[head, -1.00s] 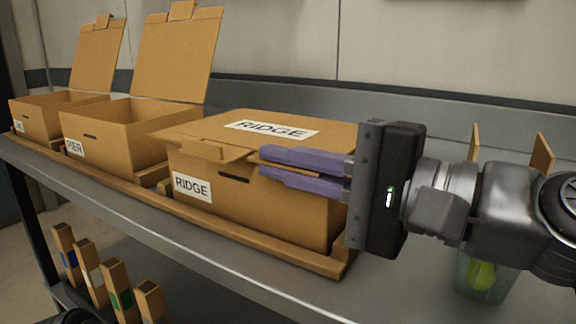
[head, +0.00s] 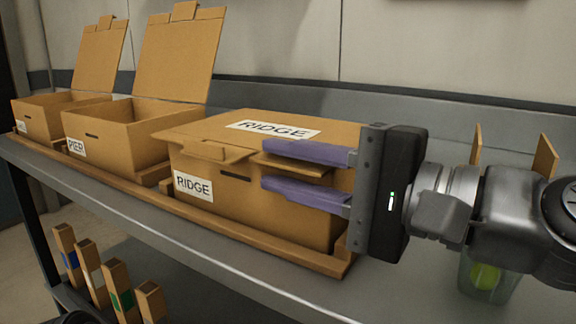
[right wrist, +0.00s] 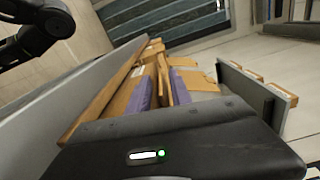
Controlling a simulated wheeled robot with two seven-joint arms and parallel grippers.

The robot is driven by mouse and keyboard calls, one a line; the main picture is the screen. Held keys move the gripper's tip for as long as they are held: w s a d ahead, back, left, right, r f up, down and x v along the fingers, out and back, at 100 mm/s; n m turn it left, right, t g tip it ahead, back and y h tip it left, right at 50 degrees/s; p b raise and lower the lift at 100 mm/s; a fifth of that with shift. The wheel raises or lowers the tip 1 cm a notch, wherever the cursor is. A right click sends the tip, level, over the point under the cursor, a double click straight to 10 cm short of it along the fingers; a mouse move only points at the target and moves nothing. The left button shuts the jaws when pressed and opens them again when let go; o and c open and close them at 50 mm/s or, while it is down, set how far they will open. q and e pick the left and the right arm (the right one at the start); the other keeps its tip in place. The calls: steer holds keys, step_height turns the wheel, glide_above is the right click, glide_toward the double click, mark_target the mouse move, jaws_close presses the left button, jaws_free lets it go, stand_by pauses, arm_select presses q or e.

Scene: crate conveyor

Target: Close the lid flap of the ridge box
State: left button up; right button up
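The ridge box (head: 225,180) stands on the shelf with its label on the front. Its lid (head: 215,128) lies over the top and carries a second RIDGE label. The lid's front flap (head: 192,147), with a small tab, sticks out forward above a dark slot in the front wall. My right gripper (head: 263,165) is open at the box's front right, one finger above the other. Part of the cardboard edge shows between the fingers; I cannot tell if they touch it. Both purple fingers (right wrist: 162,92) also show apart in the right wrist view. My left gripper is not in view.
The pier box (head: 105,138) and another box (head: 45,118) stand to the left with lids raised. A wooden rail (head: 250,238) runs along the boxes' front. A clear container (head: 490,283) with a green ball is below my right arm. Several wooden blocks (head: 92,272) stand lower left.

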steer(key=p+v, duration=0.1)
steer(key=v, duration=0.7)
steer(key=shift+p, duration=0.4)
steer(key=shift+f, duration=0.1)
